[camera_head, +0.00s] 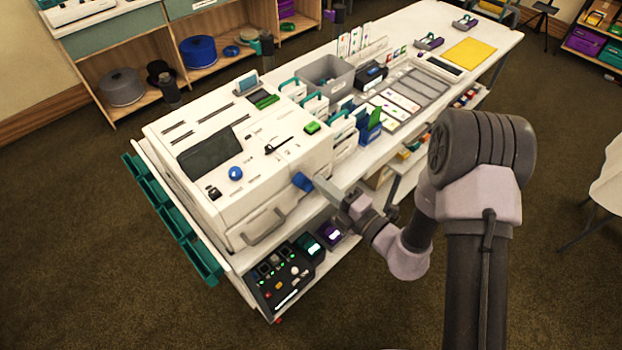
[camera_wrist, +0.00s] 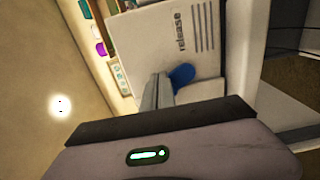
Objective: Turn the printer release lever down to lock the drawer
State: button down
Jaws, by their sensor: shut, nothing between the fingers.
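The white printer (camera_head: 190,140) stands on the left end of the long table. Its release lever, with a blue end (camera_head: 302,181), is on the printer's right side near the front corner. The blue end also shows in the wrist view (camera_wrist: 181,75), below the printed word "release". The drawer front (camera_head: 248,232) carries a grey handle and looks flush with the printer, though any small gap is hard to tell. My gripper (camera_head: 320,186) is shut and empty, its fingertips right beside the blue end. I cannot tell whether they touch. The lever's arm is mostly hidden.
A black control box (camera_head: 285,280) sits on the shelf below the drawer. Card holders, a grey bin (camera_head: 326,76) and paper trays fill the table beyond the printer. Teal trays (camera_head: 175,220) hang along the table's left edge. The floor in front is clear.

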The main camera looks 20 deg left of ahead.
aim_at(308, 190)
jog(key=shift+s+a, duration=0.2)
jog(key=shift+s, duration=0.35)
jog(key=shift+s+a+f, duration=0.1)
jog(key=shift+s+a, duration=0.1)
jog(key=shift+s, duration=0.2)
jog(key=shift+s+f, duration=0.1)
jog(key=shift+s+a+f, duration=0.15)
jog(key=shift+s+a, duration=0.05)
jog(key=shift+s, duration=0.15)
dwell(0.5)
jog(key=shift+s+a+f+b, duration=0.15)
jog(key=shift+s+f+b, duration=0.25)
jog(key=shift+b, duration=0.1)
